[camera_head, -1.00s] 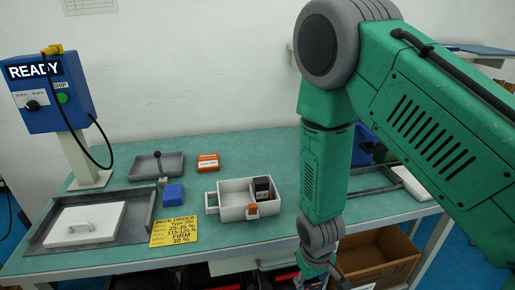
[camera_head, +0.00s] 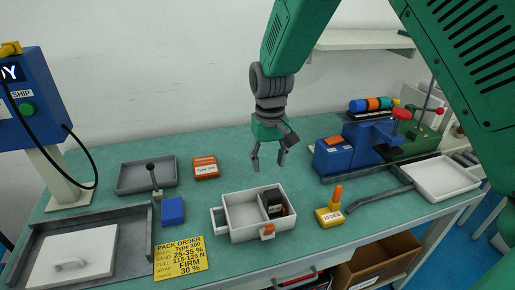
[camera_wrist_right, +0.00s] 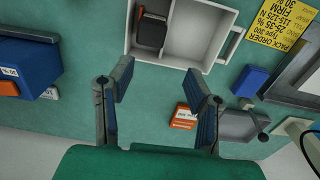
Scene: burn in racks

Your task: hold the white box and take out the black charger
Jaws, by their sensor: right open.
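The white box (camera_head: 240,222) stands on the green table, with an open top, a divider and a handle on its left side. The black charger (camera_head: 272,203) sits in its right compartment, with an orange clip on the box front. The box (camera_wrist_right: 190,62) and the charger (camera_wrist_right: 152,30) also show at the top of the right wrist view. My right gripper (camera_head: 268,165) is open and empty, pointing down above the table behind the box. Its two fingers (camera_wrist_right: 158,100) show apart in the wrist view, short of the box. My left gripper is not in view.
A blue block (camera_head: 173,211), an orange box (camera_head: 205,167) and a grey tray (camera_head: 130,180) lie left of the white box. A yellow stamp-like tool (camera_head: 330,212) and a blue machine (camera_head: 365,145) stand to the right. A cardboard box (camera_head: 378,262) sits below the table edge.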

